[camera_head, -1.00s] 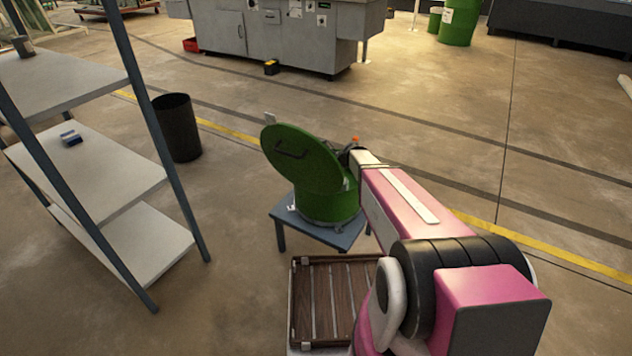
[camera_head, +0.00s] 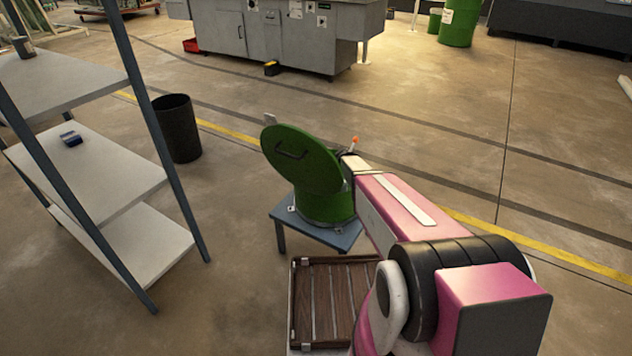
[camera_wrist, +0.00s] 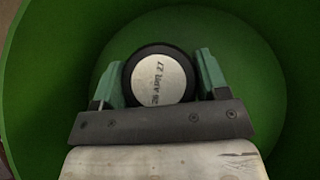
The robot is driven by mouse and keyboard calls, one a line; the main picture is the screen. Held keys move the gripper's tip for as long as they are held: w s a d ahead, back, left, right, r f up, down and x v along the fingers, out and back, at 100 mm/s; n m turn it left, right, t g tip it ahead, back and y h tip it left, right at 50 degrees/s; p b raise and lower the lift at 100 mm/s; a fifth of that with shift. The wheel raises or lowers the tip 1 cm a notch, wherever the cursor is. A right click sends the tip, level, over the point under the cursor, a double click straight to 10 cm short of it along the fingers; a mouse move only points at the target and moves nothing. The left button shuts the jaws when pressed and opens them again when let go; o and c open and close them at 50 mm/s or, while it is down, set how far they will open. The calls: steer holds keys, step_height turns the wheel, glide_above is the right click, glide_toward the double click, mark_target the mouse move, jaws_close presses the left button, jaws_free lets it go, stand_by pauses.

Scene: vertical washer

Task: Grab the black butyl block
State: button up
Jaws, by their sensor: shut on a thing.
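In the wrist view, the black butyl block (camera_wrist: 160,80) is a round black piece with a pale face and printed lettering. It is inside the green washer drum (camera_wrist: 285,45). My gripper (camera_wrist: 161,75) reaches into the drum, with its green fingers on either side of the block, shut on it. In the head view, the green washer (camera_head: 325,205) stands on a small blue-grey table with its lid (camera_head: 300,160) raised. The gripper and block are hidden there behind the lid and my arm.
A wooden slatted crate (camera_head: 297,310) sits in front of the washer table (camera_head: 342,240). A black bin (camera_head: 177,128) stands behind. Floor to the right is clear.

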step_height(320, 180, up, 10)
steer(key=shift+r, duration=0.1)
stand_by(0.4)
stand_by(0.4)
steer(key=shift+r, duration=1.95)
steer(key=shift+r, duration=0.8)
